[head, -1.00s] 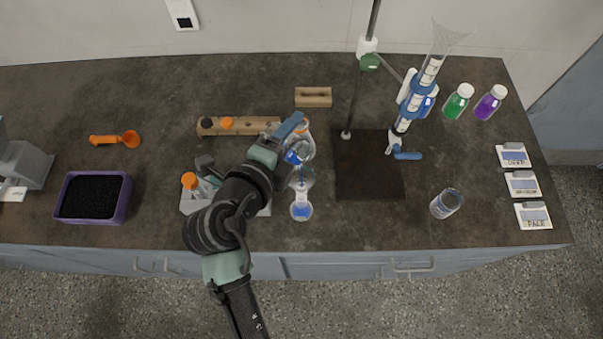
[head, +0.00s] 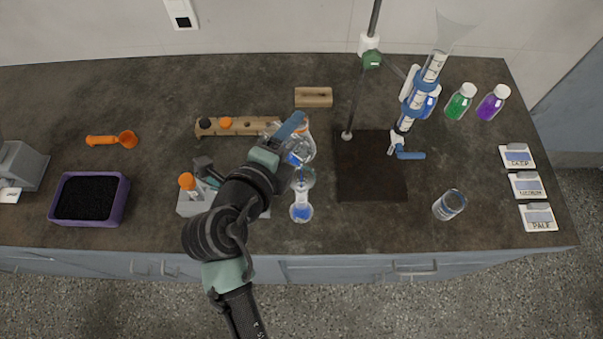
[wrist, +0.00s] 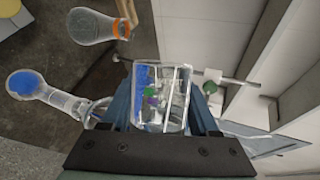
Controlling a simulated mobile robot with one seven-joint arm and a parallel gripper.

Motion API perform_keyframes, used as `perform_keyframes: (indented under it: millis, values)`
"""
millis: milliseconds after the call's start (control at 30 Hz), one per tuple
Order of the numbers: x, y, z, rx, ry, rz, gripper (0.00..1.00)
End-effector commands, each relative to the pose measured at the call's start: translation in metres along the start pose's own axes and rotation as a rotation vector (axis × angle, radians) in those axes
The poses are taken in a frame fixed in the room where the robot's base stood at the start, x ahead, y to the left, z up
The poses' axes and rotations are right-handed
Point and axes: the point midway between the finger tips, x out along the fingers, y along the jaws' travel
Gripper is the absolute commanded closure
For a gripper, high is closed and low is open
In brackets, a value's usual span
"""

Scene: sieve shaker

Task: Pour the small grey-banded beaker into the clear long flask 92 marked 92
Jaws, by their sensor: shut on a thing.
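My gripper (head: 292,138) is shut on a small clear beaker (head: 298,153), which also shows between the fingers in the wrist view (wrist: 160,95). The beaker is tilted and holds some blue liquid; its grey band cannot be made out. Just below its mouth, in the head view, stands a clear long-necked flask (head: 301,212) with a wide clear top and blue liquid in its bulb. In the wrist view this flask (wrist: 27,84) lies at the left, its mouth close by the beaker. Its marking is not readable.
A wooden rack (head: 240,127) and grey holder (head: 190,205) are to the left. A stand with dark base (head: 370,175) and burette (head: 421,88) is right. A glass beaker (head: 449,205) stands front right.

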Motion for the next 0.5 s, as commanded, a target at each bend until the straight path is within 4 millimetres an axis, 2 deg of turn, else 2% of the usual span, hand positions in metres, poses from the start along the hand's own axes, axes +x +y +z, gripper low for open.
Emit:
perform_keyframes:
  millis: [500]
  values:
    - [0.0008,0.0019,-0.0005,0.026,-0.011,-0.011,0.96]
